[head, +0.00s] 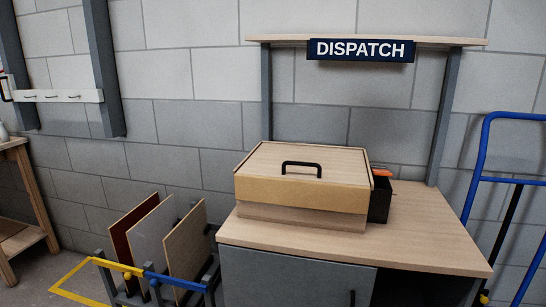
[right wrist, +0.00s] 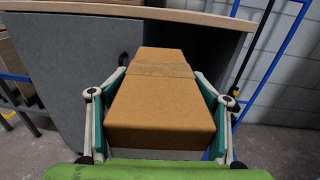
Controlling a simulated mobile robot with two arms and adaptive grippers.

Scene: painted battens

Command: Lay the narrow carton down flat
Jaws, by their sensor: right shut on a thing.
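The narrow carton (right wrist: 158,118) is a long brown cardboard box with a band of tape across it, seen in the right wrist view. My right gripper (right wrist: 161,75) is shut on it, with one finger along each side. The carton stretches away from the wrist, in front of the bench's grey cabinet (right wrist: 75,80) and below the edge of its wooden top (right wrist: 130,11). Neither the carton nor any gripper shows in the head view, and my left gripper is in neither view.
On the dispatch bench (head: 423,240) stands a lidded wooden box (head: 268,165) with a black handle. A black bin (head: 379,204) stands beside it. The bench top's right part is bare. A rack of upright boards (head: 187,243) stands left, a blue trolley frame (head: 470,175) right.

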